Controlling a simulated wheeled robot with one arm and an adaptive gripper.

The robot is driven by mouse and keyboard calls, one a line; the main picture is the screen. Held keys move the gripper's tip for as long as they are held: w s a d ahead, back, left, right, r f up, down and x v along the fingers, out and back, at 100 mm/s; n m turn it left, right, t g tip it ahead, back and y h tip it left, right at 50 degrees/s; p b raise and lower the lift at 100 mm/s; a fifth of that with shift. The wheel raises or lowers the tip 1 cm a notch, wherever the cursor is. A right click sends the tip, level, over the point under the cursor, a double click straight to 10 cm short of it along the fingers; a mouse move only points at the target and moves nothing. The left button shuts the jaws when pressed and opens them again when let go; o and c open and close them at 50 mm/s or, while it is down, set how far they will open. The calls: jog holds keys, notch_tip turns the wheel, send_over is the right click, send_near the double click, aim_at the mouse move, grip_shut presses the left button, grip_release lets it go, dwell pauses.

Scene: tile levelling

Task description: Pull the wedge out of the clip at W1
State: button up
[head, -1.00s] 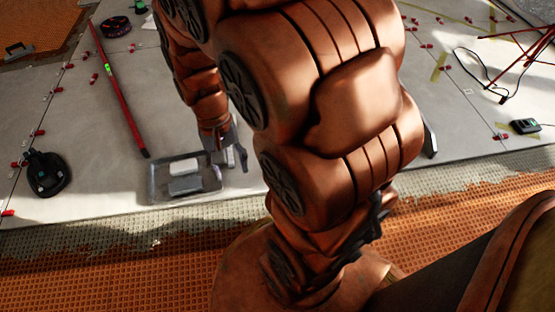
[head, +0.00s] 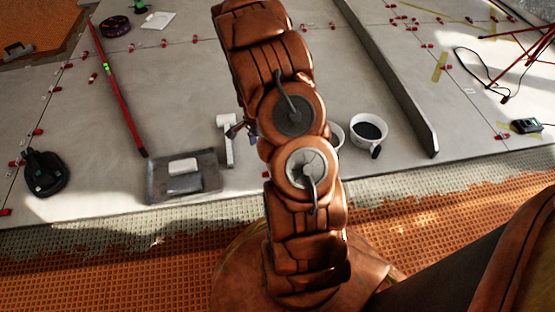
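Several small red wedges in clips sit along the joints between the grey tiles, such as a red wedge (head: 195,39) left of my arm and another red wedge (head: 429,46) at the right. No W1 mark can be read, so I cannot tell which clip it is. My arm stands up across the middle of the head view and hides the tiles behind it. A small dark part at the arm's left edge may belong to my gripper (head: 237,130). Its fingers are mostly hidden, and I cannot see whether it holds anything.
A grey tray (head: 155,190) with a white block (head: 183,166) lies at the front edge, beside a pale T-shaped tool (head: 227,142). A white cup (head: 368,130) with dark contents stands right of my arm. A long grey bar (head: 395,85) and a red level (head: 118,92) lie on the tiles.

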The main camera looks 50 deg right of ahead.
jog(key=d+f+m, duration=0.2)
jog(key=f, duration=0.3)
jog(key=s+d+f+m, duration=0.1)
jog(key=d+f+m, duration=0.1)
jog(key=f, duration=0.3)
jog(key=d+f+m, duration=0.2)
jog(key=d+f, duration=0.2)
jog(key=f, duration=0.1)
jog(key=shift+s+f+t+b, duration=0.2)
jog(key=shift+s+t+b, duration=0.1)
jog(key=shift+t+b, duration=0.1)
jog(key=shift+a+f+b, duration=0.1)
jog(key=shift+f+b, duration=1.35)
jog(key=shift+f, duration=2.55)
jog(key=shift+c, duration=0.2)
grip_shut()
